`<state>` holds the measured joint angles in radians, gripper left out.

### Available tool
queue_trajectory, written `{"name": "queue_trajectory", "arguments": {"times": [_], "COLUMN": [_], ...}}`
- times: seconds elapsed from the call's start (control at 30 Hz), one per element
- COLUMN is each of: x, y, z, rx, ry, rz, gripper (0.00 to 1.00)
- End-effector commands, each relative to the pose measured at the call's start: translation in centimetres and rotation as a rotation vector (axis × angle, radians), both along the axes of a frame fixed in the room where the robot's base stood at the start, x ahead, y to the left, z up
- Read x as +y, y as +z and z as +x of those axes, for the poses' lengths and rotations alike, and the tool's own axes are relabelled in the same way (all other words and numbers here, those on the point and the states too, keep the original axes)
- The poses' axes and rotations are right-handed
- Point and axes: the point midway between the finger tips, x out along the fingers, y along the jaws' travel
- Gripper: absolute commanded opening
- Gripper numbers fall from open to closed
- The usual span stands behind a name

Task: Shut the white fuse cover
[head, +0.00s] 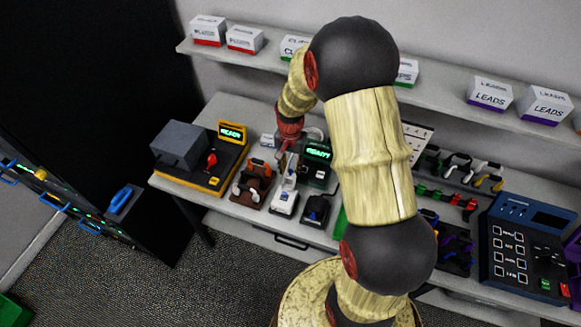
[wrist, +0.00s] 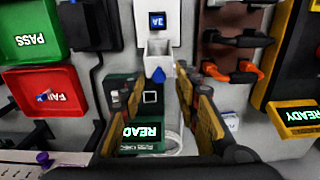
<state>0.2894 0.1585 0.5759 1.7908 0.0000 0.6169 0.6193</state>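The white fuse unit (wrist: 146,14) is at the top middle of the wrist view, with a dark blue block marked 3A on it. A white box-like part with a blue tip (wrist: 158,54), which looks like the raised fuse cover, stands at its near end. In the head view the white unit (head: 284,204) is on the bench, its upper part partly hidden by my gripper. My gripper (wrist: 158,88) is open and empty, its two fingers spread to either side of the line of the cover. I cannot tell whether they touch it.
A brown unit with orange levers (head: 253,185) and a black unit (head: 316,210) flank the white one. A green-screened READY box (head: 318,152) is close behind. A yellow-black tester (head: 201,166) stands left. Green PASS (wrist: 31,28) and red FAIL (wrist: 47,91) trays show in the wrist view.

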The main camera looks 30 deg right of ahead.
Motion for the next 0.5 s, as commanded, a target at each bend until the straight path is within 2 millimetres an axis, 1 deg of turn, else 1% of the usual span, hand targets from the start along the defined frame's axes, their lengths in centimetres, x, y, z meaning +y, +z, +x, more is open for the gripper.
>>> {"name": "queue_trajectory", "arguments": {"times": [0.3, 0.5], "x": [0.00, 0.00], "y": [-0.23, -0.22], "z": [0.00, 0.00], "rx": [0.000, 0.000], "ry": [0.000, 0.000], "rz": [0.000, 0.000], "gripper": [0.31, 0.20]}}
